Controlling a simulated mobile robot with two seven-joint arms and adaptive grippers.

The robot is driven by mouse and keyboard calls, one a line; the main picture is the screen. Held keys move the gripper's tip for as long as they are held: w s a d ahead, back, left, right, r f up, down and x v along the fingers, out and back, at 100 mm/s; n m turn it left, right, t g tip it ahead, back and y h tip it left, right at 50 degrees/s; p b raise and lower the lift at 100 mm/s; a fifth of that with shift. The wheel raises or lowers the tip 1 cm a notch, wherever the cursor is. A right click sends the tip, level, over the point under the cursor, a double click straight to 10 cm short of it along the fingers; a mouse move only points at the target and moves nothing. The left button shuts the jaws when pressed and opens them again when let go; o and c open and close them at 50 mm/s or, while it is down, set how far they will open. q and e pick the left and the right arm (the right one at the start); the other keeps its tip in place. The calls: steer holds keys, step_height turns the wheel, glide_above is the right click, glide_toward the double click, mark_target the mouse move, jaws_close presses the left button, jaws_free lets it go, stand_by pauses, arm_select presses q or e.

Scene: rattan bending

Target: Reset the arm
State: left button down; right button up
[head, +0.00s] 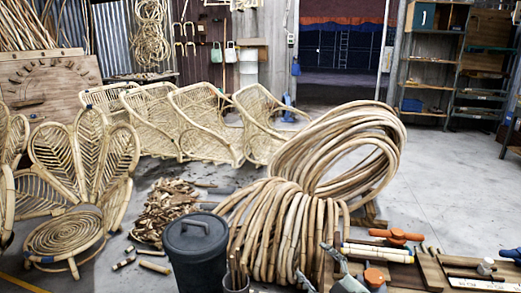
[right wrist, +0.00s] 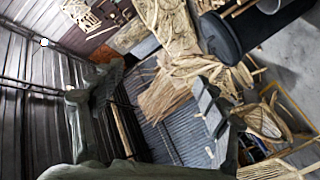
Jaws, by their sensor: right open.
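My right gripper (head: 318,262) shows as a small grey-green shape at the bottom edge of the head view, right of the bin and in front of the rattan coils. In the right wrist view its two dark fingers (right wrist: 155,88) stand wide apart, with nothing held between them. My left gripper is in neither view. Most of my right arm is out of the picture.
A dark lidded bin (head: 195,250) stands left of the gripper. Large rattan coils (head: 290,225) rise behind it. A low bench (head: 430,270) with orange-handled tools (head: 397,236) is at right. Rattan chairs (head: 80,205) stand left. Open floor (head: 440,175) lies back right.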

steer(key=s+d+f+m+g+h, duration=0.3)
steer(key=s+d+f+m+h, duration=0.65)
steer(key=f, duration=0.55)
steer(key=s+d+f+g, duration=0.1)
steer(key=s+f+g, duration=0.2)
steer(key=s, duration=0.5)
steer(key=s+d+f+m+g, duration=0.1)
steer(key=s+f+g, duration=0.2)
steer(key=s+f, duration=0.2)
steer(key=s+f+m+g+y, duration=0.1)
steer(key=s+f+g, duration=0.2)
steer(key=s, duration=0.9)
step_height(320, 180, down, 2)
steer(key=shift+d+g, duration=0.3)
steer(key=shift+d, duration=0.1)
